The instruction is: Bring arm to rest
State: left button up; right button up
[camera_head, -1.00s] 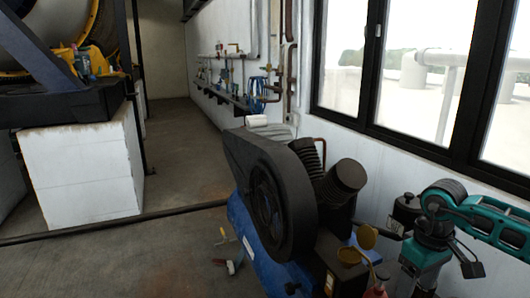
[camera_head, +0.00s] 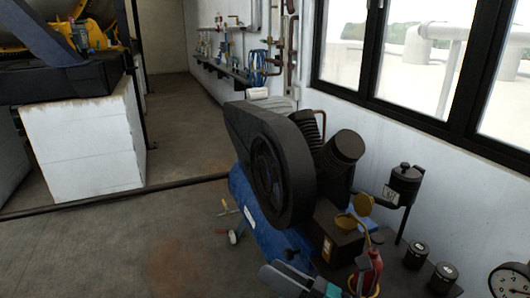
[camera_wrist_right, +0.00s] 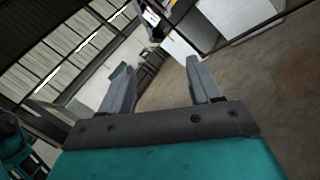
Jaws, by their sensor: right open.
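My right gripper (camera_head: 276,277) shows at the bottom edge of the head view, in front of the blue compressor tank. Only its grey fingers and a bit of teal body are in the picture there. In the right wrist view the same gripper (camera_wrist_right: 162,82) has its two grey fingers spread apart, with nothing between them. The fingers reach out from a dark plate on a teal body. My left gripper is in neither view.
A compressor with a black flywheel guard (camera_head: 262,165) and blue tank (camera_head: 245,208) stands close ahead. A black canister (camera_head: 404,185), a red item (camera_head: 367,275) and a gauge (camera_head: 508,281) are at right. A white block (camera_head: 85,145) stands left. Floor between is mostly clear.

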jog(key=s+d+f+n+h, duration=0.4)
jog(key=f+n, duration=0.3)
jog(key=n, duration=0.4)
jog(key=s+d+f+n+h, duration=0.4)
jog(key=d+f+n+h, duration=0.2)
jog(key=n, duration=0.6)
jog(key=s+d+f+n+h, duration=0.4)
jog(key=f+n, duration=0.4)
jog(key=n, duration=0.3)
jog(key=shift+d+f+n+h, duration=0.4)
jog(key=shift+d+h, duration=0.2)
jog(key=shift+h, duration=0.1)
